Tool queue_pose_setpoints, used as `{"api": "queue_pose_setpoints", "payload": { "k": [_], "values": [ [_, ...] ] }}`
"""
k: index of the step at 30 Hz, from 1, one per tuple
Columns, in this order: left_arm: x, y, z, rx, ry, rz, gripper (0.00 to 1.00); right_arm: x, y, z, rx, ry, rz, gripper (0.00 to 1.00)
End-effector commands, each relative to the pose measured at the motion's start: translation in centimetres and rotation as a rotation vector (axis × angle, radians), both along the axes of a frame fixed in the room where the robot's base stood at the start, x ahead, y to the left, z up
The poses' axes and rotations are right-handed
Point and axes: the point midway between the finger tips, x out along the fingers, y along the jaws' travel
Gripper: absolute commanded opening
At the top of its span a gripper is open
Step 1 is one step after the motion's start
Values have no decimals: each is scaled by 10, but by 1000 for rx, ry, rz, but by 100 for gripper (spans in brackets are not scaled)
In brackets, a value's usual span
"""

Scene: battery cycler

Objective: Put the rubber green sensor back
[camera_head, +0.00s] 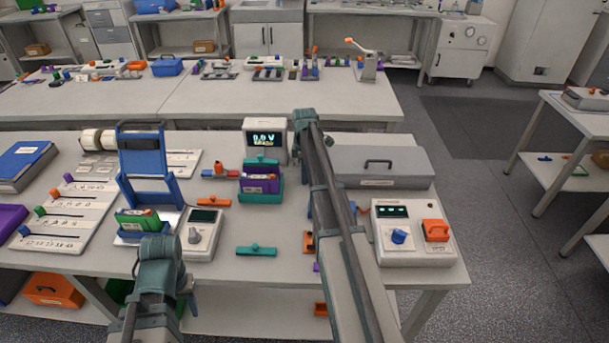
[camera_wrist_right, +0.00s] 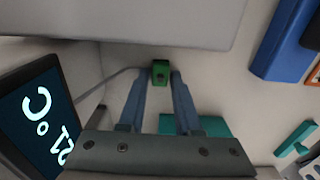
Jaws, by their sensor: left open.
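In the right wrist view, the small green sensor (camera_wrist_right: 160,75) sits between the two blue fingertips of my right gripper (camera_wrist_right: 161,76), which appear closed on its sides. A thin cable runs from beside it toward a dark display (camera_wrist_right: 40,120) with a °C reading. In the head view my right gripper (camera_head: 305,120) is at the back of the bench, right of a display box (camera_head: 265,137); its fingers and the sensor are hidden there. My left gripper (camera_head: 160,247) is open at the front, near a green pack (camera_head: 138,222); its fingers are mostly hidden.
A grey lidded box (camera_head: 377,165) stands right of my right arm. A purple pack in a teal holder (camera_head: 260,190) is left of it. A blue stand (camera_head: 145,160) and a meter (camera_head: 202,232) are near my left gripper. A teal clip (camera_head: 256,250) lies at the front.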

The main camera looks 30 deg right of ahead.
Motion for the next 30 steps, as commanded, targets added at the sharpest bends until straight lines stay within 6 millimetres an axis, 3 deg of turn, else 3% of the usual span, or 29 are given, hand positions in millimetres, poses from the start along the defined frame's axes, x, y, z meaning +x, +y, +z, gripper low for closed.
{"api": "queue_pose_setpoints", "payload": {
  "k": [1, 3, 17, 23, 30],
  "values": [
    [0, 0, 0, 0, 0, 0, 50, 0, 0, 0, 0, 0, 0, 43],
    [0, 0, 0, 0, 0, 0, 50, 0, 0, 0, 0, 0, 0, 54],
    [0, 0, 7, 0, 0, 0, 50, 0, 0, 7, 0, 0, 0, 54],
    [0, 0, 26, 0, 0, 0, 50, 0, 0, 26, 0, 0, 0, 54],
    [0, 0, 61, 0, 0, 0, 50, 0, 0, 61, 0, 0, 0, 54]
  ]
}}
